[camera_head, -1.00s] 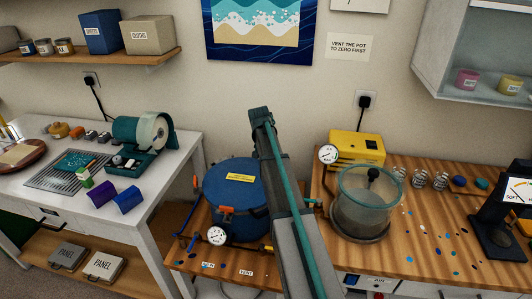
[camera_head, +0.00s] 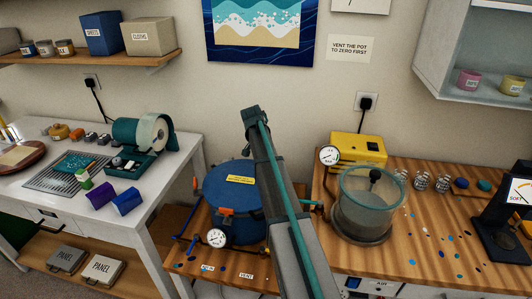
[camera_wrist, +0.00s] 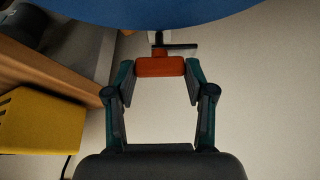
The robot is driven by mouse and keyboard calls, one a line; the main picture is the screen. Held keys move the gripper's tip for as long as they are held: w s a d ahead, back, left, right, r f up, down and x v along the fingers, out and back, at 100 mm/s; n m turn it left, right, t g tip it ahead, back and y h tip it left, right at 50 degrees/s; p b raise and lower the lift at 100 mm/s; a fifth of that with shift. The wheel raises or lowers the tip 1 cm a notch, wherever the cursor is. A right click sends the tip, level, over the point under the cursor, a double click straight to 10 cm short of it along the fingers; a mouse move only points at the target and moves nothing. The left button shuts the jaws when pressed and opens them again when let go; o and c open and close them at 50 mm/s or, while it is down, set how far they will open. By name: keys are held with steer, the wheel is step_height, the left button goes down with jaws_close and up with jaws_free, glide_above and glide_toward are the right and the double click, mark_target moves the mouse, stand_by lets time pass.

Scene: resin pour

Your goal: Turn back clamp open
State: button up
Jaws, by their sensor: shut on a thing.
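The blue pressure pot (camera_head: 222,190) with a yellow label on its lid stands on the low wooden bench, and its lid is on. Orange clamps show at its front (camera_head: 227,212) and left side (camera_head: 196,182). The back clamp is hidden behind my arm and the pot in the head view. In the wrist view the back clamp's orange handle (camera_wrist: 160,67) sits between the fingers of my gripper (camera_wrist: 160,78), just below the blue pot's edge (camera_wrist: 150,15). My gripper is shut on that handle. A dark metal T-shaped piece (camera_wrist: 172,46) shows beyond it.
A pressure gauge (camera_head: 217,237) stands at the pot's front. A yellow pump (camera_head: 358,148) and a clear chamber (camera_head: 365,205) are close on the right. The white table (camera_head: 60,205) is to the left. The wall (camera_head: 230,100) is behind the pot.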

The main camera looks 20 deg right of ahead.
steer(key=o, duration=1.2)
steer(key=shift+c, duration=0.2)
steer(key=v, duration=1.2)
